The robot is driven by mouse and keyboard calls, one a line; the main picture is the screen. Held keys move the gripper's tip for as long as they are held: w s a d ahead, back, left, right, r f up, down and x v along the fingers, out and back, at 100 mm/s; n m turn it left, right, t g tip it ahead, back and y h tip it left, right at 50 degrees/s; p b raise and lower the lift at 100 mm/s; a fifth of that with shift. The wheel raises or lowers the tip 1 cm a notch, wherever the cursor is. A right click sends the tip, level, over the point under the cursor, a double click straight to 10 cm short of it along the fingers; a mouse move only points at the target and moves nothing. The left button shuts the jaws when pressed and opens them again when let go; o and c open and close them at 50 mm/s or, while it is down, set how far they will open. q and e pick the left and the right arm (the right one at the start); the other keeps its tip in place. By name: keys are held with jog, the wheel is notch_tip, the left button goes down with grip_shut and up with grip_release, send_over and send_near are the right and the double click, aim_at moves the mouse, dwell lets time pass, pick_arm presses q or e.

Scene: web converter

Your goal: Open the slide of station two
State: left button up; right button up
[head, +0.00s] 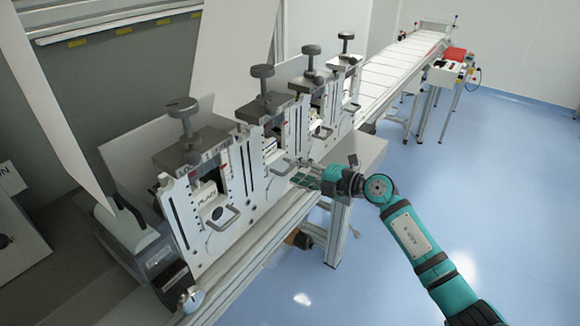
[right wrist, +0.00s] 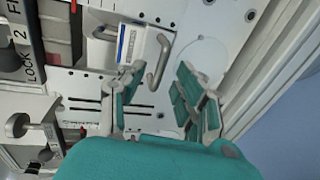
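Station two (head: 252,152) is the second white upright plate from the front in a row of similar stations, with a grey knob on top. Its U-shaped metal handle (head: 283,168) sticks out low on the front; it also shows in the right wrist view (right wrist: 158,62), beside a small white and blue label. My right gripper (head: 303,176) is close to this handle. In the right wrist view its two teal fingers (right wrist: 160,78) are spread apart, with the handle ahead and partly between them. Contact cannot be told. My left gripper is out of view.
Station one (head: 195,205) stands nearer, with its own handle; further stations stand behind. A conveyor (head: 390,65) runs to the back right. Blue floor (head: 500,180) at right is mostly clear.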

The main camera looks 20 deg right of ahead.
aim_at(291, 170)
jog(key=shift+x, duration=1.7)
grip_shut()
